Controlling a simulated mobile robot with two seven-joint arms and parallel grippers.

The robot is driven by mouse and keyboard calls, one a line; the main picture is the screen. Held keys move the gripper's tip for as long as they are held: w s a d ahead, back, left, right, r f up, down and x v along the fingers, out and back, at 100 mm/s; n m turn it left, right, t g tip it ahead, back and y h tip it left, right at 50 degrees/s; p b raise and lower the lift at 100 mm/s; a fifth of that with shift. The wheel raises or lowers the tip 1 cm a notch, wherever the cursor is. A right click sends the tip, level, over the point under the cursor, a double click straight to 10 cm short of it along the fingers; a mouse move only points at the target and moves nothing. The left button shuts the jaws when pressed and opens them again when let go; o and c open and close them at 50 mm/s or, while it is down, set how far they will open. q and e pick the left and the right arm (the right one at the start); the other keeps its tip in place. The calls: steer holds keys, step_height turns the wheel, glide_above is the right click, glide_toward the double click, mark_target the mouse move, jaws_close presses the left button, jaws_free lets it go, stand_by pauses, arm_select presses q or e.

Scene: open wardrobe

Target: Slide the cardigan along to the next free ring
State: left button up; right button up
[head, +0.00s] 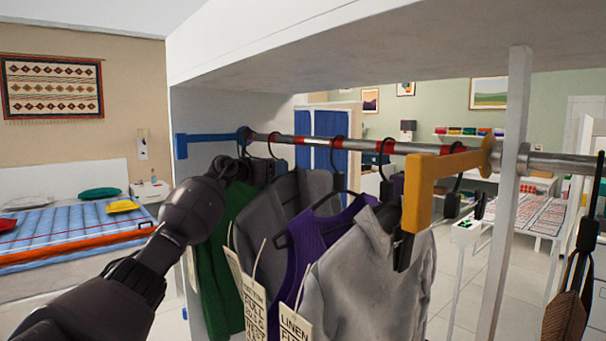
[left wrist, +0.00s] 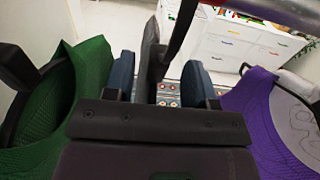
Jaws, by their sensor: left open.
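I cannot tell for sure which is the cardigan. Red bands (head: 305,141) mark the rail. My left gripper (head: 262,172) is just under the rail above the green and dark grey garments. In the left wrist view its open fingers (left wrist: 163,88) stand either side of a dark hanger stem (left wrist: 150,58), with green cloth on the left and purple on the right. My right gripper is not in view.
A pale post (head: 512,190) stands further right. Paper tags (head: 250,290) hang by the garments. A shelf board (head: 330,50) is above.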

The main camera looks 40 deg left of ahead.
arm_select(q)
steer(key=shift+s+f, duration=0.25)
steer(key=shift+s, duration=0.05)
steer(key=s, duration=0.6)
steer(key=s+p, duration=0.1)
steer(key=s, duration=0.2)
steer(key=shift+a+r, duration=0.25)
steer(key=shift+a, duration=0.15)
steer(key=shift+s, duration=0.6)
steer(key=shift+a, duration=0.1)
